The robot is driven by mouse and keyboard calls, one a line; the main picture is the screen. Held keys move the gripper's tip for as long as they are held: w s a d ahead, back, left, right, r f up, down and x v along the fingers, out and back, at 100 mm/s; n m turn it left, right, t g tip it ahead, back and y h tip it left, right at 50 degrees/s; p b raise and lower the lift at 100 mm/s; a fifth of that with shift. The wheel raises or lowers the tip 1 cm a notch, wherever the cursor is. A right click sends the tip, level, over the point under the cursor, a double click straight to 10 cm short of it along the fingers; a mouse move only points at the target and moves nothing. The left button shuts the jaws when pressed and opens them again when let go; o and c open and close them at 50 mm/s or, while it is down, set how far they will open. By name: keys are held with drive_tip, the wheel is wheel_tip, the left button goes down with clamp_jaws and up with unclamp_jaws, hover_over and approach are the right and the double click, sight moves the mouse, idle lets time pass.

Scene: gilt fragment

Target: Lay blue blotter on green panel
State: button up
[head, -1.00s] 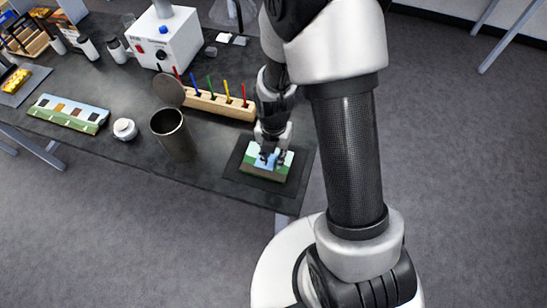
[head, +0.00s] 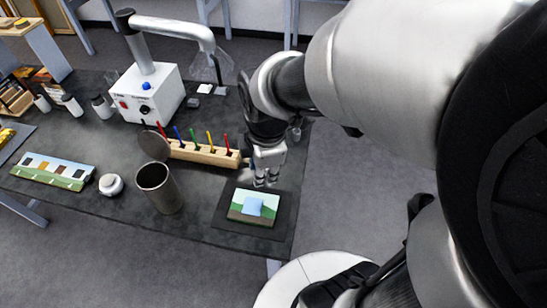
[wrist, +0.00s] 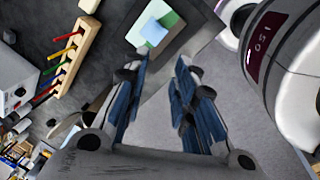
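The green panel (head: 240,214) is a small landscape painting with green lower areas and a pale sky, lying flat on a dark mat. The light-blue square blotter (head: 254,206) lies on the panel near its middle, slightly turned. Both also show at the top of the wrist view, the blotter (wrist: 154,31) on the panel (wrist: 172,20). My gripper (head: 266,184) is just above and behind the panel in the head view. In the wrist view its fingers (wrist: 163,62) are spread apart with nothing between them, clear of the blotter.
The dark mat (head: 228,224) is near the table's front right corner. A wooden rack (head: 205,153) with coloured sticks stands behind it. An open metal canister (head: 160,190), a white jar (head: 110,185) and another painted panel (head: 55,170) are left. A white control box (head: 150,95) stands behind.

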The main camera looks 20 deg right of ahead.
drive_tip(key=s+r+m+t, duration=0.2)
drive_tip(key=s+r+m, duration=0.7)
drive_tip(key=m, duration=0.7)
drive_tip(key=shift+s+t, duration=0.3)
drive_tip(key=shift+s, duration=0.55)
wheel_tip(320, 180, down, 5)
drive_tip(key=b, duration=0.5)
